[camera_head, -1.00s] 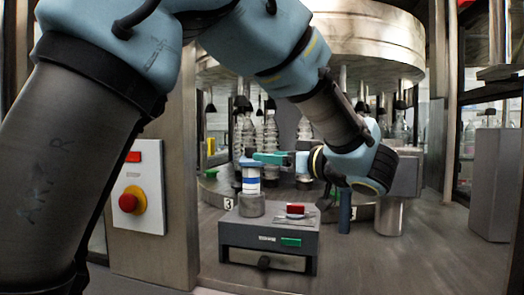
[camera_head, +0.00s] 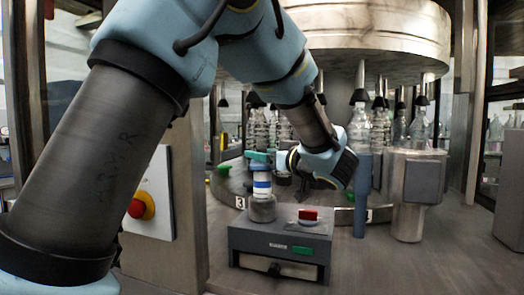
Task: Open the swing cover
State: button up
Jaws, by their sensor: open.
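No part is marked as the swing cover. A flat grey panel (camera_head: 425,181) on the steel cylinder (camera_head: 407,222) at the right may be it, but I cannot tell. My gripper (camera_head: 303,190) is small and dark below my wrist, open. It is above the back of the grey drawer box (camera_head: 255,240), left of the blue post (camera_head: 362,195) and clear of the grey panel. Its fingertips are hard to make out. A blue-and-white stack (camera_head: 262,185) with a teal arm (camera_head: 258,157) at its top stands left of my gripper.
Bottles (camera_head: 381,130) stand on the carousel behind, under a large steel drum (camera_head: 380,35). A red stop button (camera_head: 141,207) is on the left post. The floor at the front right is clear.

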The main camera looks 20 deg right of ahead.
jog(key=shift+w, duration=0.2)
jog(key=shift+a, duration=0.1)
grip_shut()
dwell(0.4)
dwell(0.9)
